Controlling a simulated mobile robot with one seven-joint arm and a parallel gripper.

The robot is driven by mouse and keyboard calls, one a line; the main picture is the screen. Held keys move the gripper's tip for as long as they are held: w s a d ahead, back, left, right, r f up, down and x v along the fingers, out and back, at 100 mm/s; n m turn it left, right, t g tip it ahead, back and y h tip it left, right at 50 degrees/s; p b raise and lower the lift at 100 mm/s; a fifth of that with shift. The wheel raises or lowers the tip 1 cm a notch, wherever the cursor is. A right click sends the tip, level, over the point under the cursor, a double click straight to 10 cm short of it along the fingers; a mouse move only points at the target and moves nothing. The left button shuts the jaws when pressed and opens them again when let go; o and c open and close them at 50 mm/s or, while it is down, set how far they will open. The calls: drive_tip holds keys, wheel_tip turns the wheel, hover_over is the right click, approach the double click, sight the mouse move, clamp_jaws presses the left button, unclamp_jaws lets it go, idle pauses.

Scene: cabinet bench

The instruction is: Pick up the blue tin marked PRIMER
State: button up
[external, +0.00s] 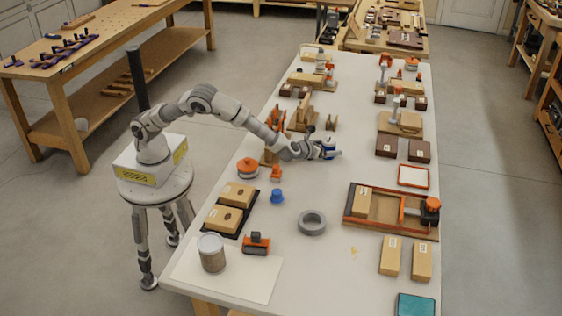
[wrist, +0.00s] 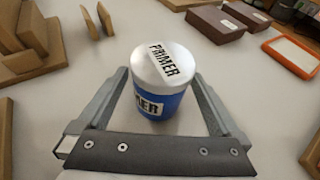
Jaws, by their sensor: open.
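The blue tin marked PRIMER (wrist: 158,96) stands upright on the white bench top, with a silver-white lid bearing the word PRIMER. In the wrist view it sits between the two open fingers of my gripper (wrist: 157,92), with a gap visible on each side. In the external view the tin (external: 328,147) is at the end of my arm, partly hidden by my gripper (external: 325,150).
Wooden blocks (wrist: 30,40) stand close on the left in the wrist view. Brown boxes (wrist: 216,23) and an orange-framed tray (wrist: 291,55) lie beyond on the right. A small blue object (external: 277,196) and a grey ring (external: 312,222) lie nearer on the bench.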

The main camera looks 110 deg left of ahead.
drive_tip(key=shift+r, duration=0.1)
clamp_jaws()
idle(0.4)
